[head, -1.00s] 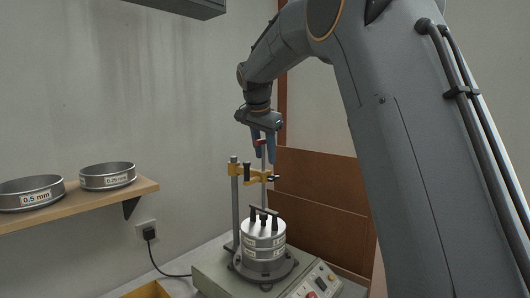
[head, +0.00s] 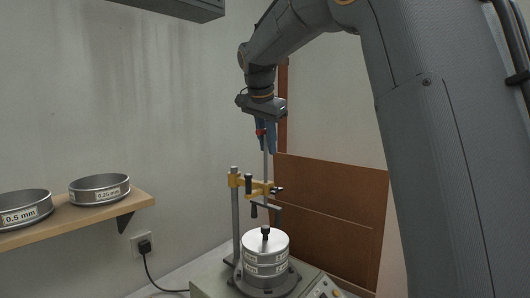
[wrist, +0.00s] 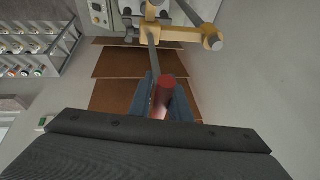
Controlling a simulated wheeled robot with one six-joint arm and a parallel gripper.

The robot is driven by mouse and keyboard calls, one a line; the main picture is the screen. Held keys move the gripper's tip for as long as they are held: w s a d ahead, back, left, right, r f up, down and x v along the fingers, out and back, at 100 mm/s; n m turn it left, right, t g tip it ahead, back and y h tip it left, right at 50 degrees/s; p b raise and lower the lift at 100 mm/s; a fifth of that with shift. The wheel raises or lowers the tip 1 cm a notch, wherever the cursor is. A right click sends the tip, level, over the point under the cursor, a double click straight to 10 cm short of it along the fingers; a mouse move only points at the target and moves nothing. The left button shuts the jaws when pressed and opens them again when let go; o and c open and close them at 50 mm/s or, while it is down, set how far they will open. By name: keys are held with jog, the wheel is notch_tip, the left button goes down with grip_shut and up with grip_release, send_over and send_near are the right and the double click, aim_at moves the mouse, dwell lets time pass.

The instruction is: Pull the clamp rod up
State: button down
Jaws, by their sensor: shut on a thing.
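My gripper (head: 266,138) has its blue fingers shut on the red top end (head: 260,132) of the clamp rod (head: 265,165). The red end shows between the fingers in the wrist view (wrist: 165,96). The upright grey rod passes through the yellow clamp bracket (head: 250,184), which is fixed on a grey post (head: 235,215). The rod's dark crossbar (head: 265,206) with its black feet hangs just below the bracket, clear of the sieve stack (head: 265,257). The stack stands on the shaker base; its metal lid has a black knob (head: 265,233).
The shaker's control panel (head: 325,289) is at the front right. A wooden shelf (head: 135,206) at left holds two labelled sieves (head: 25,208) (head: 99,189). A brown board (head: 330,215) stands behind. A cable runs from a wall socket (head: 143,245). A rack of jars shows in the wrist view (wrist: 35,45).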

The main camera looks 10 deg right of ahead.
jog(key=shift+a+r+p, duration=0.2)
jog(key=shift+r+p, duration=0.35)
jog(key=shift+r, duration=0.95)
jog(key=c, duration=1.7)
grip_release()
jog(key=shift+f, duration=0.15)
jog(key=b+v, duration=0.2)
jog(key=v, duration=0.5)
jog(key=shift+s+a+r, duration=0.1)
jog(key=shift+s+r, duration=0.05)
jog(key=shift+r, duration=0.25)
jog(key=shift+b, duration=0.35)
